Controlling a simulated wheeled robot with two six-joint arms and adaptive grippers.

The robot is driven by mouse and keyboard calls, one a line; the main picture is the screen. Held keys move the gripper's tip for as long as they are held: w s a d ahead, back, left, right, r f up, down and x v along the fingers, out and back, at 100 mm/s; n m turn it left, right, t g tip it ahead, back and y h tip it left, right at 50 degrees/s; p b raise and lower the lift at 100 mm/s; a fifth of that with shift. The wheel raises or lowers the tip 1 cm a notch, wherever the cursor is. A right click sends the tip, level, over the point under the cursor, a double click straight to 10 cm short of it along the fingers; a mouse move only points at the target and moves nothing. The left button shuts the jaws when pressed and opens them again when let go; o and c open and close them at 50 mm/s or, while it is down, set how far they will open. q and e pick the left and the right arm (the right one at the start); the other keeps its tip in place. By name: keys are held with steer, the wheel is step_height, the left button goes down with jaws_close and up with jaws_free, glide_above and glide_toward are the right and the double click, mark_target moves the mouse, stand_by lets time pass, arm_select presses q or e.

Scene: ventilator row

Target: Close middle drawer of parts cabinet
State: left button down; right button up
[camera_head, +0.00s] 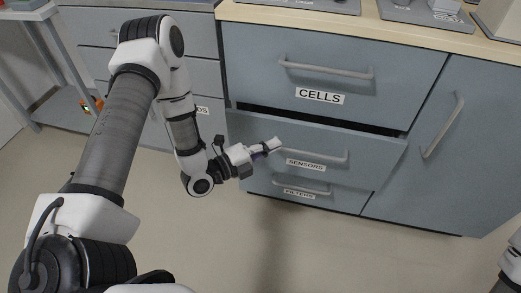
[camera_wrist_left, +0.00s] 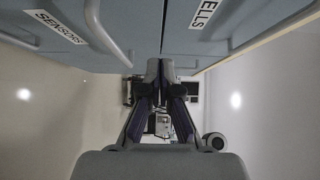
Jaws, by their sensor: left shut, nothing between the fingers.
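The parts cabinet (camera_head: 405,80) is grey-blue with a light wood top. Its middle drawer, labelled SENSORS (camera_head: 306,164), stands partly out, with a dark gap above its front edge. The SENSORS label also shows tilted at the upper left of the left wrist view (camera_wrist_left: 60,28). My left gripper (camera_head: 272,146) is shut and empty, in front of the SENSORS drawer near the left end of its bar handle (camera_head: 325,158). I cannot tell whether it touches the drawer. Its fingers also show in the left wrist view (camera_wrist_left: 159,85). My right gripper is out of view.
The CELLS drawer (camera_head: 320,97) above and the FILTERS drawer (camera_head: 300,194) below look shut. A door with a vertical handle (camera_head: 442,125) is to the right. Trays (camera_head: 428,12) stand on the top. The floor (camera_head: 330,250) in front is clear.

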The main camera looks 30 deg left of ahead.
mark_target(290, 123)
arm_select(q)
steer(key=w, duration=0.3)
steer(key=w+d+b, duration=0.1)
steer(key=w, duration=0.2)
steer(key=shift+w+d+b, duration=0.15)
steer(key=shift+b, duration=0.15)
steer(key=shift+w+a, duration=0.2)
steer(key=shift+w, duration=0.4)
steer(key=shift+w, duration=0.1)
steer(key=shift+w+a, duration=0.2)
steer(key=shift+w, duration=0.4)
steer(key=shift+w+a, duration=0.15)
steer(key=shift+w, duration=0.4)
